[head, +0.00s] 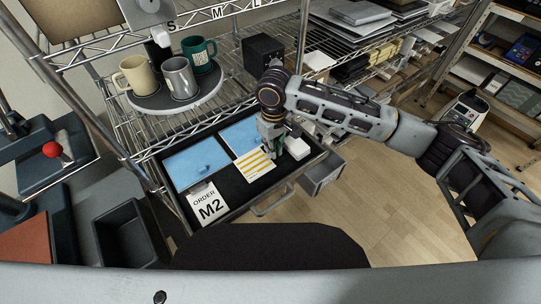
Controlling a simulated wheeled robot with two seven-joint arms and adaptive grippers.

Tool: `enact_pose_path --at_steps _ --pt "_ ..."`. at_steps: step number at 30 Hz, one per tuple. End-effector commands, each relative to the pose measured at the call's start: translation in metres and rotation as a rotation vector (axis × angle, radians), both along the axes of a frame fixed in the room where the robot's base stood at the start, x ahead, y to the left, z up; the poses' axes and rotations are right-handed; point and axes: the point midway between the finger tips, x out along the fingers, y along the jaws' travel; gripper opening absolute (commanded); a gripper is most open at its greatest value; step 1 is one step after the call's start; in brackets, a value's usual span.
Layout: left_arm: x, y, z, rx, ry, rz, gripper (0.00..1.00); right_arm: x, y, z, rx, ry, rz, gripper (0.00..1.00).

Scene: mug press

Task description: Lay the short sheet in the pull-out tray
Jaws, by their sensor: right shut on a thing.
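The short sheet, white with yellow stripes (255,166), is over the middle of the black pull-out tray (240,201). My right gripper (268,148) comes down from above and is shut on the sheet at its upper right edge. I cannot tell whether the sheet touches the tray floor or is a little above it. Part of its upper edge is hidden by the gripper. Its upper side is close to a blue panel (239,135). My left gripper is not in view.
A larger blue panel (197,164) lies in the tray's left part. An order card reading M2 (208,204) is at the tray's front left. Above, a round stand (180,104) holds several mugs. A black box (262,52) stands on the wire shelf. A dark bin (128,232) is at left.

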Motion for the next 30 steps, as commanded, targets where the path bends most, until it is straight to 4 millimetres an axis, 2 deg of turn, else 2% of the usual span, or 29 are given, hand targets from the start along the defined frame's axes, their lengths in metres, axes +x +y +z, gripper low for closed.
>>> enact_pose_path --at_steps 4,12,17,25,30 --pt "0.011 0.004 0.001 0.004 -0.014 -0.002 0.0 0.0 0.0 -0.012 0.0 0.0 0.0 0.01" --pt "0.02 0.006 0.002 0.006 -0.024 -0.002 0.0 0.0 0.0 -0.013 0.0 0.0 0.0 0.01" --pt "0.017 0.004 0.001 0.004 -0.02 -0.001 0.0 0.0 0.0 -0.016 -0.001 0.001 0.0 0.01" --pt "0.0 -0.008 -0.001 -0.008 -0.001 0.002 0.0 0.0 0.0 -0.043 -0.001 0.001 0.0 0.01" --pt "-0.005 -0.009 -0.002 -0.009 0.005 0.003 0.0 0.0 0.0 -0.051 -0.001 -0.001 0.001 0.01"
